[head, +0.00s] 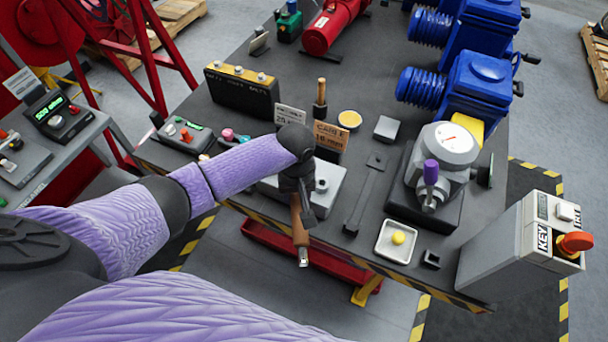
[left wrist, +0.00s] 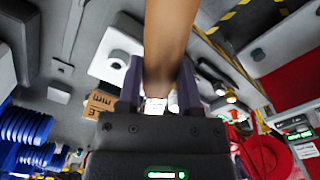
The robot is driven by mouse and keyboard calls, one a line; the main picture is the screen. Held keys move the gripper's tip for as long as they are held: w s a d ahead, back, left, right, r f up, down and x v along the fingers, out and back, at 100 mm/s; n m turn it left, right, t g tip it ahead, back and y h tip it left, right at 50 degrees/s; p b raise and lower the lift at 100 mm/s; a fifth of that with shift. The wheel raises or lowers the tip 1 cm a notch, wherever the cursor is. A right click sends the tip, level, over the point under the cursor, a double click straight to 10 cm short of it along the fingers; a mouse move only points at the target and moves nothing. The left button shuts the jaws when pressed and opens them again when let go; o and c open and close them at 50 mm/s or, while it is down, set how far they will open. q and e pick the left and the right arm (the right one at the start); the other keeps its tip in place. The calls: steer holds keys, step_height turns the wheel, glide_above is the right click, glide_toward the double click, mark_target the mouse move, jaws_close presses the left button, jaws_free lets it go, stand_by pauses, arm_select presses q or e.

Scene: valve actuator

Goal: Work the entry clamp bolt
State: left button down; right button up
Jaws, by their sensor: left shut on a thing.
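My left gripper (head: 300,203) is shut on a tool with a brown wooden handle (head: 298,232). The handle hangs down near the front table edge, with a short metal end (head: 304,258) at the bottom. In the left wrist view the handle (left wrist: 170,40) stands between the two fingers (left wrist: 160,85). A grey valve actuator (head: 443,150) with a round dial and a purple-handled part (head: 430,172) sits on a dark base to the right, apart from the gripper. I cannot make out the entry clamp bolt. My right gripper is not in view.
A grey flat block (head: 328,185) lies behind the held tool. A dark spanner-like bar (head: 366,192), a white tray with a yellow ball (head: 384,252) and number cards (head: 331,136) are on the table. A key-switch box (head: 520,240) stands at right; blue actuators (head: 474,85) are behind.

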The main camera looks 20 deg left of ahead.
arm_select(q)
steer(key=shift+w+f, duration=0.1)
steer(key=shift+p, duration=0.35)
step_height(320, 180, down, 5)
steer(key=b, duration=0.3)
stand_by(0.5)
stand_by(0.7)
steer(key=shift+p, duration=0.4)
